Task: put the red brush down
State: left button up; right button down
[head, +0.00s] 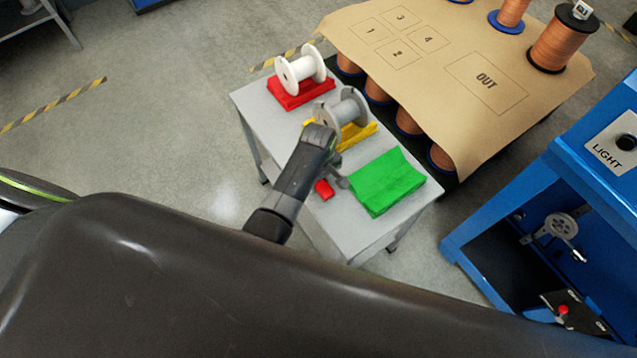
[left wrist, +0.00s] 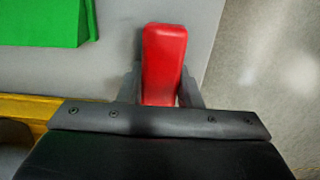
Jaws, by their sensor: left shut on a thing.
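The red brush (left wrist: 163,55) is a small red block held between the fingers of my left gripper (left wrist: 162,88) in the left wrist view. In the head view, the brush (head: 324,189) shows beside my left gripper (head: 333,180), over the near edge of the small grey table (head: 352,232). The left gripper is shut on the brush. Whether the brush touches the table top is hard to tell. My right gripper is not in view.
On the grey table stand a green block (head: 385,181), a yellow block (head: 360,134) with a grey spool (head: 345,108), and a red block (head: 300,92) with a white spool (head: 300,69). A brown-topped table (head: 460,120) with copper spools and a blue machine (head: 560,165) stand to the right.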

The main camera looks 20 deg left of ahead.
pick_arm(q)
jog(key=o, duration=0.9)
jog(key=shift+o, duration=0.2)
jog(key=shift+r, duration=0.1)
jog(key=shift+r+p, duration=0.8)
jog(key=shift+p, duration=0.1)
notch_tip(320, 180, up, 10)
jog(key=p, duration=1.1)
jog(key=shift+r+p, duration=0.25)
jog(key=shift+p, duration=0.15)
